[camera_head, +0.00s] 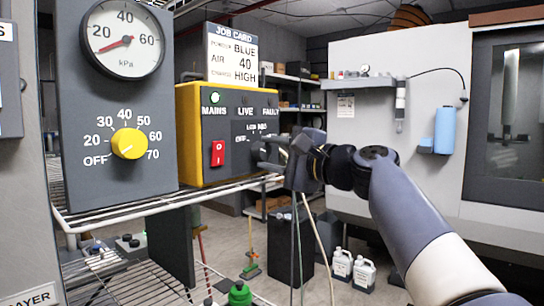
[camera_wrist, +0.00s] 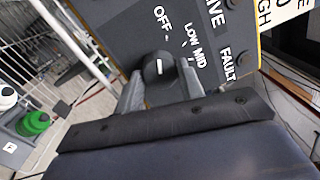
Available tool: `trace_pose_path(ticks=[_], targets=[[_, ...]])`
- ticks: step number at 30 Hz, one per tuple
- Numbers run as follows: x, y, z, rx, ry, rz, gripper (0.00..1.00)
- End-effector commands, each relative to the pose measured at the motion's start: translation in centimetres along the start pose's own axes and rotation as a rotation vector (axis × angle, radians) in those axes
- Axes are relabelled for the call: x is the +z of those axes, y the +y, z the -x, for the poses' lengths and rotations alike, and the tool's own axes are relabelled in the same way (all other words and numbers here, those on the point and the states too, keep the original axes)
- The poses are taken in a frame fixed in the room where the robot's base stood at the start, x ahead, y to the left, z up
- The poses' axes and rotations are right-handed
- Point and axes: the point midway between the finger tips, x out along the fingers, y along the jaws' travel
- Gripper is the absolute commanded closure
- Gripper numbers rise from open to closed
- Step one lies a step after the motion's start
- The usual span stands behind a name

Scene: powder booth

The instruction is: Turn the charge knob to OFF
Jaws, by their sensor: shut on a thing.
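The charge knob (camera_wrist: 158,66) is a dark round knob with a short white mark, on the grey face of the yellow control box (camera_head: 200,180). OFF, LOW and MID are printed around it in the wrist view; the HIGH label is not visible there. I cannot tell for certain which label the white mark points at. My gripper (camera_head: 268,152) reaches the box's right side from the right and hides the knob in the head view. In the wrist view, the two grey fingers of my gripper (camera_wrist: 160,88) are shut on the knob from either side.
A gauge panel with a yellow dial (camera_head: 129,143) stands left of the box. A job card (camera_head: 232,55) stands above. The wire shelf (camera_head: 130,208) runs below.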

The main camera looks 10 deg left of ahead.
Motion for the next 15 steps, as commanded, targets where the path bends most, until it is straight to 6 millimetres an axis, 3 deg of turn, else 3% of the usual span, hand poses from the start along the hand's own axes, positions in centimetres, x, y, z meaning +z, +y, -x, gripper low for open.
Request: trace_pose_path(ticks=[9, 10, 15], targets=[[-0.02, 0.09, -0.02, 0.002, 0.000, 0.003, 0.86], [-0.02, 0.09, -0.02, 0.002, 0.000, 0.003, 0.63], [-0.01, 0.07, -0.02, 0.002, 0.000, 0.002, 0.49]])
